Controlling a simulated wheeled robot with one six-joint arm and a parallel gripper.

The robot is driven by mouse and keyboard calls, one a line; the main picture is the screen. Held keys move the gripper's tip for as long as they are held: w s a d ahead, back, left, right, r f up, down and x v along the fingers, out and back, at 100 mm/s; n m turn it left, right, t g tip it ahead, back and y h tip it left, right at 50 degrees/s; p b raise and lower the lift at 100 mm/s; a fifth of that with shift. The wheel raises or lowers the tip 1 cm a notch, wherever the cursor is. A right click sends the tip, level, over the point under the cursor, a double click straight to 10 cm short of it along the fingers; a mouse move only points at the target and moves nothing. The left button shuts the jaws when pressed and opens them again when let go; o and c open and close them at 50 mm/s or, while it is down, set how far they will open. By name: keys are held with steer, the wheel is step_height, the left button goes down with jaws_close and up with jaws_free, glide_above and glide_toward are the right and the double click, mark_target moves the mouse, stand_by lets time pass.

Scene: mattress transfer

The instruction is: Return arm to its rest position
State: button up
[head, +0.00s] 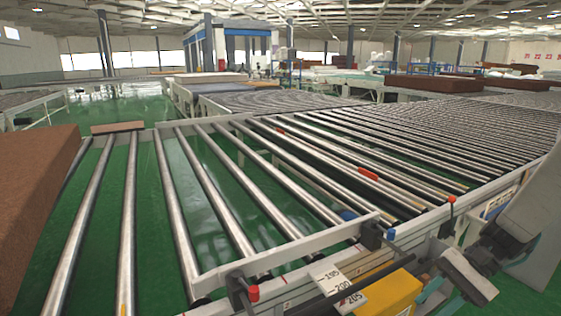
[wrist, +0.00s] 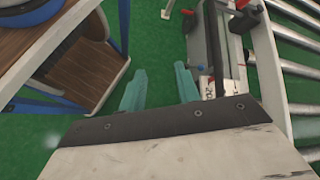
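My gripper (wrist: 160,84) shows in the wrist view as two teal fingers set well apart. It is open, with only green floor seen between the fingers, and nothing is held. It hangs beside the conveyor frame, with the steel rollers to its right. In the head view a pale grey part that appears to be my arm (head: 530,205) stands at the right edge. A brown mattress block (head: 35,190) lies at the left edge of the head view.
A roller conveyor (head: 225,282) fills the middle of the head view, its rollers bare near me. A yellow box (head: 388,292) sits at its near edge. In the wrist view a wood-topped stand (wrist: 45,35) is close on the left. Green floor (wrist: 155,30) lies between.

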steer(key=s+a+r+n+t+h, duration=0.2)
steer(key=s+r+n+h, duration=0.2)
steer(key=s+r, duration=0.3)
steer(key=s+a+r+n+t+h, duration=0.2)
steer(key=s+a+r+n+h, duration=0.1)
steer(key=s+r+h, duration=0.3)
step_height(320, 180, up, 2)
steer(key=shift+s+a+r+n, duration=0.1)
steer(key=shift+s+a+n, duration=0.25)
steer(key=shift+s+n, duration=0.35)
